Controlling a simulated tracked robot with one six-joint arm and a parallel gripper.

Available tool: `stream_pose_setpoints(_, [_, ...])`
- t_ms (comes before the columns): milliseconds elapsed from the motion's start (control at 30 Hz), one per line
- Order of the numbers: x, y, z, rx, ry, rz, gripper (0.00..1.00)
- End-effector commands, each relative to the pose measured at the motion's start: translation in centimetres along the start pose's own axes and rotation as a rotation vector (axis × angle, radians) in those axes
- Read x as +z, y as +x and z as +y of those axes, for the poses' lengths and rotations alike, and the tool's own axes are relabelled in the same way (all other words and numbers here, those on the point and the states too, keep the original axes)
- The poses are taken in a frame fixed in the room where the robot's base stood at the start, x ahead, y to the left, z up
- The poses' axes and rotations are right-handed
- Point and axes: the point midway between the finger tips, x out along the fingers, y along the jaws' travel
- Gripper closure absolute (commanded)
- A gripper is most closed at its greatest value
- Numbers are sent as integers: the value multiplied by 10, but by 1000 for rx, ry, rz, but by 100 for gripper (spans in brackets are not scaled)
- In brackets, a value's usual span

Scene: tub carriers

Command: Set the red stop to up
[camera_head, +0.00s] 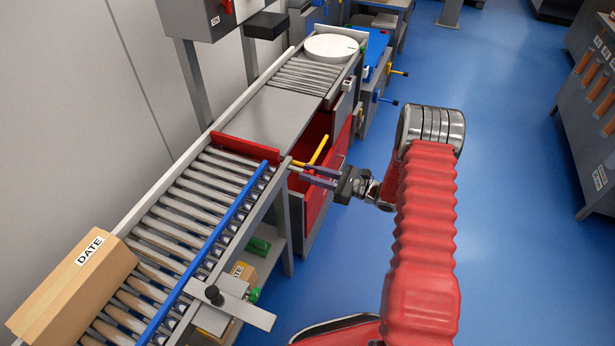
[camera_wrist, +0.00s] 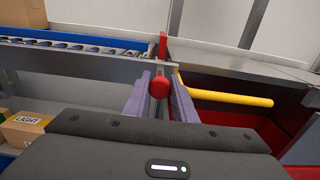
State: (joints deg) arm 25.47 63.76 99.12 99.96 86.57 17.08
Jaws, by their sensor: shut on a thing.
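The red stop (camera_head: 245,150) is a red bar across the far end of the roller conveyor, against the flat grey plate. Its upper face stands above the rollers. In the wrist view its end (camera_wrist: 163,45) shows as an upright red strip. My gripper (camera_head: 300,170) is at the conveyor's right side, by the end of the stop. In the wrist view my gripper (camera_wrist: 161,82) has a finger on each side of a round red knob (camera_wrist: 160,86) and is shut on it. The knob sits just below the stop's end; its link to the stop is hidden.
A yellow handle (camera_head: 320,150) lies close to my fingers, on their right in the wrist view. A red open drawer (camera_head: 315,205) is under the plate. A DATE carton (camera_head: 75,290) rests on the near rollers beside a blue rail (camera_head: 205,250). Blue floor at right is clear.

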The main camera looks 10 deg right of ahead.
Motion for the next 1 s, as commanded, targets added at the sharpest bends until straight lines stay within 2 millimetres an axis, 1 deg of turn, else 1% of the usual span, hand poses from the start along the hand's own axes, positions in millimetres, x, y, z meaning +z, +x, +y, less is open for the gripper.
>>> stream_pose_setpoints(33, [7,-1,-6,-8,-12,-12,100])
stream_pose_setpoints(133, [8,-1,-6,-7,-13,-13,100])
stream_pose_setpoints(167, [8,-1,-6,-7,-13,-14,74])
stream_pose_setpoints(400, [6,0,-4,-4,-9,-10,58])
stream_pose_setpoints(633, [4,0,-2,-1,-6,-8,58])
stream_pose_setpoints(767, [4,-4,-2,-2,-5,-7,58])
stream_pose_setpoints(867, [3,-12,-2,-2,-5,-7,58])
stream_pose_setpoints(1000, [3,-32,-3,-4,-4,-6,58])
